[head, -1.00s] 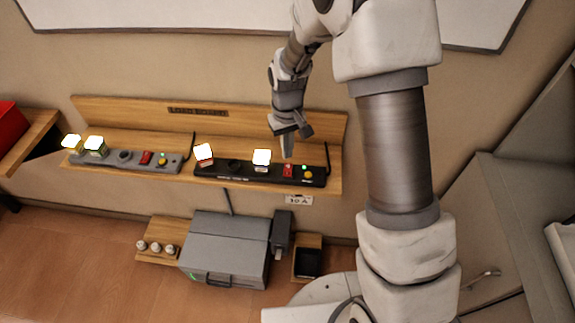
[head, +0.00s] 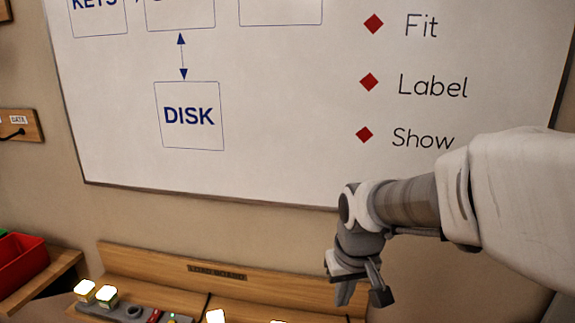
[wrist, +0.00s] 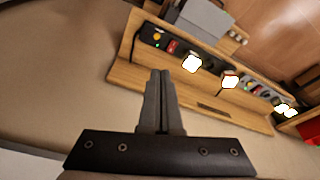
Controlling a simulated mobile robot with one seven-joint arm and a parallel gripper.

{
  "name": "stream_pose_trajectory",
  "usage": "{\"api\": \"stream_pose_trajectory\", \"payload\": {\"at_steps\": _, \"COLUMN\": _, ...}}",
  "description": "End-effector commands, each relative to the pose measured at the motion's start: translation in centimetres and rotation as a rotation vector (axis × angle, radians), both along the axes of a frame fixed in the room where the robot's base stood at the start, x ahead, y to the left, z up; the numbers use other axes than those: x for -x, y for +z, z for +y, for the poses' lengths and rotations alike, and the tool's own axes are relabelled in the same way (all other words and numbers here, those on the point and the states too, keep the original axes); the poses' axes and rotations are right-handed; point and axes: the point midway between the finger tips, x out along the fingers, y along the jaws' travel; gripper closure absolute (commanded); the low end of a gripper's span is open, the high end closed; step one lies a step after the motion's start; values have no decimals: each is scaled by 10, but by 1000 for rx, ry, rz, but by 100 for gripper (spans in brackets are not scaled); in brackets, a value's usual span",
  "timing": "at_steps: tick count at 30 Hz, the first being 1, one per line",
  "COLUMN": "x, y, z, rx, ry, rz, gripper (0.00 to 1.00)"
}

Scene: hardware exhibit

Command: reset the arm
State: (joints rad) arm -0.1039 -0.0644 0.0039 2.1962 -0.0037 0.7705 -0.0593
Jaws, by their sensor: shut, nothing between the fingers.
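My gripper (head: 345,294) hangs at the lower right of the head view, in front of the wall just below the whiteboard. It points down and is apart from the wooden shelf (head: 170,262). In the wrist view my gripper's two fingers (wrist: 160,76) lie together, shut with nothing between them. My forearm reaches in from the right of the head view.
The whiteboard (head: 270,120) fills the upper head view. Lit cubes (head: 106,294) sit on a grey strip (head: 130,312). A red bin (head: 18,260) stands at left. The wrist view shows a black strip (wrist: 205,55) with lit cubes and a grey box (wrist: 203,20).

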Motion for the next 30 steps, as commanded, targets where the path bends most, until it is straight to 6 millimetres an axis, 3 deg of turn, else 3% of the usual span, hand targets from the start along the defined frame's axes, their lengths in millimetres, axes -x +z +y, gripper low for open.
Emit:
{"api": "stream_pose_trajectory", "payload": {"at_steps": 3, "x": 26, "y": 26, "z": -10, "rx": -8, "ry": -33, "rz": -54, "gripper": 100}}
{"api": "stream_pose_trajectory", "payload": {"at_steps": 9, "x": 71, "y": 54, "z": -24, "rx": -21, "ry": -85, "rz": -132, "gripper": 100}}
{"api": "stream_pose_trajectory", "payload": {"at_steps": 18, "x": 128, "y": 70, "z": -37, "rx": -34, "ry": -148, "rz": -228, "gripper": 100}}
{"api": "stream_pose_trajectory", "payload": {"at_steps": 24, "x": 142, "y": 70, "z": -39, "rx": -38, "ry": -165, "rz": -250, "gripper": 100}}
{"api": "stream_pose_trajectory", "payload": {"at_steps": 30, "x": 142, "y": 70, "z": -39, "rx": -38, "ry": -165, "rz": -251, "gripper": 100}}
